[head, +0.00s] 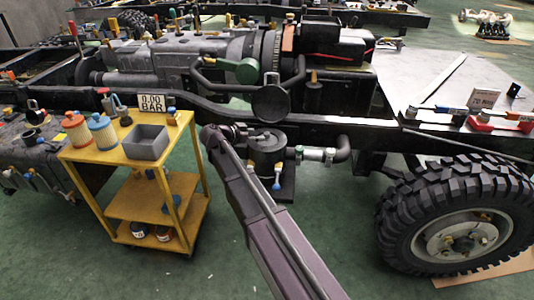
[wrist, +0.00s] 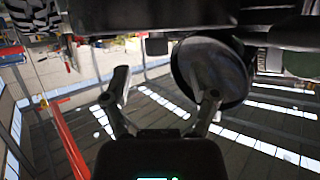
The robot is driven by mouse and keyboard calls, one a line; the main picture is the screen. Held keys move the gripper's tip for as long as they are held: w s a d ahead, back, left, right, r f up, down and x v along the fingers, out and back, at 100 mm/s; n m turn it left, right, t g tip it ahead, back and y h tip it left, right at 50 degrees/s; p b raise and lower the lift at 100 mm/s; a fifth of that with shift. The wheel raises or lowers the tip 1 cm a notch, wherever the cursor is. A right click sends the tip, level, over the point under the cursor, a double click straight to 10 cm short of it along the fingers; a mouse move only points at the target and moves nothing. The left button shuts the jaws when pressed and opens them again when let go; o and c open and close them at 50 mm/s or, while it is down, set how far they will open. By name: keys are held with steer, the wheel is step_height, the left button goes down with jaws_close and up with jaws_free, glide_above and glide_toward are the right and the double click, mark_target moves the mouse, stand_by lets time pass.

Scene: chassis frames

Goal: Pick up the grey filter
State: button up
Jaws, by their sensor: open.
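My gripper (wrist: 166,88) is open in the wrist view, with nothing between its fingers. Behind its right finger is a large round dark-grey part (wrist: 228,62); I cannot tell whether it is the grey filter. In the head view, a dark grey cylindrical housing (head: 267,150) hangs under the chassis rail, just right of my arm's end; it may hold or be the filter. Two other filters stand on the yellow cart, one orange-topped (head: 76,134) and one blue-topped (head: 102,133). My fingers are not clear in the head view.
The yellow cart (head: 88,157) stands left of my arm, with an empty-looking grey bin (head: 146,141) and a pressure display (head: 152,103). The chassis rail (head: 350,125) runs above the housing. A large tyre (head: 458,213) is at right.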

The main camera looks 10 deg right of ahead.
mark_target(265, 134)
stand_by(0.3)
steer(key=shift+r+b+x, duration=0.2)
steer(key=shift+b+x, duration=0.55)
steer(key=shift+x, duration=1.85)
steer(key=shift+s+d, duration=0.1)
steer(key=shift+d, duration=0.05)
jaws_close()
